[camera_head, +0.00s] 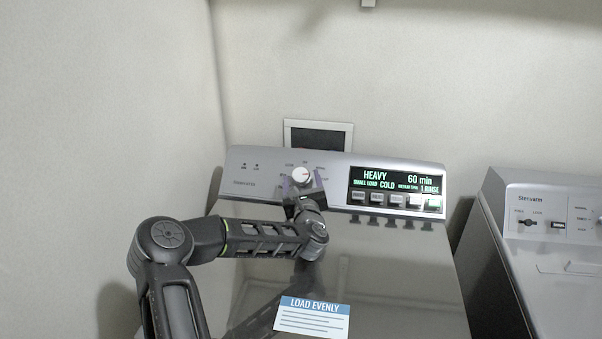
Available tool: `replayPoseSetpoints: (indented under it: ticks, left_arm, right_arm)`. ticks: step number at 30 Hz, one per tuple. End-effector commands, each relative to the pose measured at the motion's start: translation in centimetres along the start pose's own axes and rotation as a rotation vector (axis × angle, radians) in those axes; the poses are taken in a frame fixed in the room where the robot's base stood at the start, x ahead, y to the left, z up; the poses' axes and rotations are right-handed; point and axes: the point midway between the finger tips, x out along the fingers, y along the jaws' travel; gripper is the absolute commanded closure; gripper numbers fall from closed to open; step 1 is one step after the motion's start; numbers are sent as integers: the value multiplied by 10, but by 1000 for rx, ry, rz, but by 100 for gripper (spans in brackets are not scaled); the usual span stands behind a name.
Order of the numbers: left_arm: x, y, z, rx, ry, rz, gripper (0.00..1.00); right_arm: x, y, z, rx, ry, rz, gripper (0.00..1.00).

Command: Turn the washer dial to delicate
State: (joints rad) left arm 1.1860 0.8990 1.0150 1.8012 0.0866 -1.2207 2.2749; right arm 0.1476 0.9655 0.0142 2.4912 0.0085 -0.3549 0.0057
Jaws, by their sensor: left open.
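The washer's white round dial (301,175) sits on the sloped grey control panel (258,178), left of the display. A small red mark shows on the dial. The display (398,181) reads HEAVY, 60 min, SMALL LOAD, COLD and 1 RINSE. My left gripper (302,183) is at the dial, its purplish fingers open, one on each side of the dial's lower part. I cannot tell whether the fingers touch it. The small labels around the dial are too small to read surely. My right gripper is not in view.
A row of buttons (394,200) lies below the display. The shiny washer lid (390,270) bears a LOAD EVENLY label (312,317). A second machine (545,240) stands to the right. A framed wall box (318,136) is behind the panel.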

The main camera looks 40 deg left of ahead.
Motion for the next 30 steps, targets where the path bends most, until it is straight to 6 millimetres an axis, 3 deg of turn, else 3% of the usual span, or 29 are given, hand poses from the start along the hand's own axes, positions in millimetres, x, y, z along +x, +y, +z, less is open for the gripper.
replayPoseSetpoints:
  ticks: [6, 16, 30]
  left_arm:
    - [24, -1, 1, -1, 0, 0, 30]
    - [27, 0, 0, 1, 0, -1, 31]
    - [27, 0, 0, 0, 0, -1, 69]
  right_arm:
    - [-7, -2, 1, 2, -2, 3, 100]
    - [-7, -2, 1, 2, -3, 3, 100]
    - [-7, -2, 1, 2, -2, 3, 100]
